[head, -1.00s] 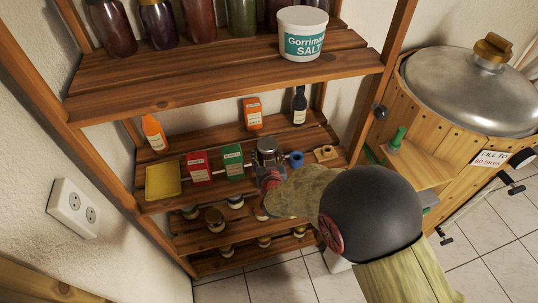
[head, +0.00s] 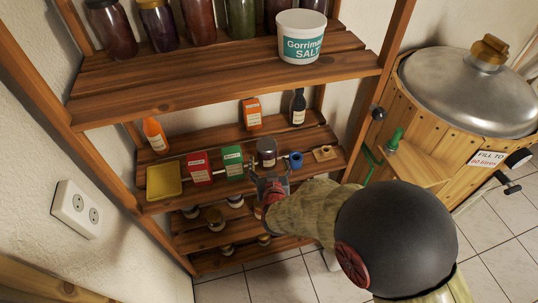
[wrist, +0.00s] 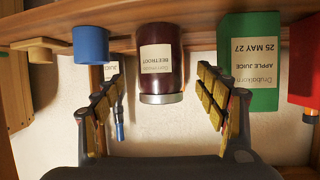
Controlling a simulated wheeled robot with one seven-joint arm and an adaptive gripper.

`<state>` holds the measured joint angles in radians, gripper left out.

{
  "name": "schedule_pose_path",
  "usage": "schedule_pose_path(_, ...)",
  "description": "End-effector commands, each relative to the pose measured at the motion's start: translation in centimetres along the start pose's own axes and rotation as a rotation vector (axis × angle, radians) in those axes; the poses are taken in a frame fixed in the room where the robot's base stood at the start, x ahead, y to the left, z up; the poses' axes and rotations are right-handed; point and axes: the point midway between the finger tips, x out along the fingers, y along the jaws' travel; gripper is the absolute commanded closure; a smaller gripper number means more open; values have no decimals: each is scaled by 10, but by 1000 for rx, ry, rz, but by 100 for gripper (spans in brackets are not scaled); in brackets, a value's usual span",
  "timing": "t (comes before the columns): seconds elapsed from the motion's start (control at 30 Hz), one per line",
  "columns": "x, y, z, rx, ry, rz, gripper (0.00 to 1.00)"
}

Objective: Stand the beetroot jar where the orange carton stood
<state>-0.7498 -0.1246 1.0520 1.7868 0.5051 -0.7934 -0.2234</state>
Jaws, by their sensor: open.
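The beetroot jar (head: 267,152), dark red with a metal lid and a cream label, stands upright on the middle shelf, between the green apple juice carton and the blue cup. My gripper (head: 270,180) is open and empty at the shelf front, just before the jar. In the wrist view, which is upside down, the jar (wrist: 161,60) appears between my two spread fingers with space on both sides. An orange carton (head: 252,114) stands at the back of the same shelf, left of a dark bottle.
Nearby on this shelf are the green carton (head: 232,161), a red carton (head: 199,166), a yellow tray (head: 163,181), the blue cup (head: 296,159), a small wooden piece (head: 325,153), an orange bottle (head: 154,133) and the dark bottle (head: 298,107). The upper shelf (head: 180,92) hangs above.

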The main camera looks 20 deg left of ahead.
Motion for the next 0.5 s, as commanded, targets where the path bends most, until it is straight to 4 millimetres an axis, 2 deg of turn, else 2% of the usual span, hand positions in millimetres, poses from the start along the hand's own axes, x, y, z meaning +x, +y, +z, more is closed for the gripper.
schedule_pose_path(0.03,-12,-1,-2,0,0,-2,28)
schedule_pose_path(0.2,-40,-1,-1,-1,0,-2,28)
schedule_pose_path(0.3,-50,-1,0,0,-1,-1,28)
schedule_pose_path(0.5,-58,0,0,0,-1,0,28)
